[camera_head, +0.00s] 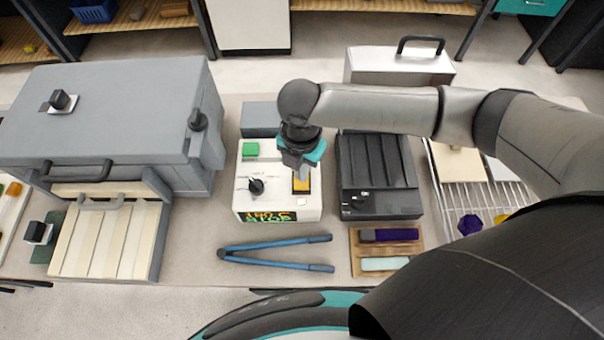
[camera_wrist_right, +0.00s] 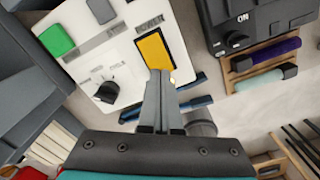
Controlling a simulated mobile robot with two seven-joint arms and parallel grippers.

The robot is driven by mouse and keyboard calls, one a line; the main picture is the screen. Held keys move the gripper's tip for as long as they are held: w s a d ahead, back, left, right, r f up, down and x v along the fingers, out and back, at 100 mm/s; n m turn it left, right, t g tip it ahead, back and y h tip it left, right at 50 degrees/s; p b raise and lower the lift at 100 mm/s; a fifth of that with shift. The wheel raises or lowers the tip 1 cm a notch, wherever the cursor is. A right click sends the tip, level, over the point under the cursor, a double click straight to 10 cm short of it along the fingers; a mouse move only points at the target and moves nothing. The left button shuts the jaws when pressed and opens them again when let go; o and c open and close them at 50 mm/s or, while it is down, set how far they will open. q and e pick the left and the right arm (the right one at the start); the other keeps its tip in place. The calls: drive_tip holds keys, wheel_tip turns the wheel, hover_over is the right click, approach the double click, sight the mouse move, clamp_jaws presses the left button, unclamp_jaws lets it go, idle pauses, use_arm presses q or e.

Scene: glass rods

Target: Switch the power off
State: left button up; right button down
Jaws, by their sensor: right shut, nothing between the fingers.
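The white control box (camera_head: 279,206) stands on the table in the middle of the head view. Its yellow power rocker (camera_head: 301,186) is at the right of its top, partly hidden by my right gripper (camera_head: 296,168). In the right wrist view the yellow rocker (camera_wrist_right: 155,51) sits beside the printed word POWER. My right gripper (camera_wrist_right: 160,74) is shut and empty, fingers pointing down, with its tips over the rocker's near end. Whether the tips touch it I cannot tell. The box also has a green button (camera_head: 250,149), a black knob (camera_head: 256,186) and a lit display (camera_head: 267,217). My left gripper is out of view.
A grey furnace-like cabinet (camera_head: 110,110) stands left of the box. A black ribbed device (camera_head: 376,165) stands close on its right. Blue tongs (camera_head: 275,244) lie in front, near a wooden tray (camera_head: 360,251). A white wire rack (camera_head: 445,197) is farther right.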

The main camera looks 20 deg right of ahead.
sight(301, 184)
drive_tip(key=shift+f+b, duration=0.75)
drive_tip(key=shift+f, duration=0.65)
idle(1.0)
drive_tip(key=shift+r, duration=0.15)
wheel_tip(301, 184, up, 7)
drive_tip(key=p, duration=0.8)
idle(0.3)
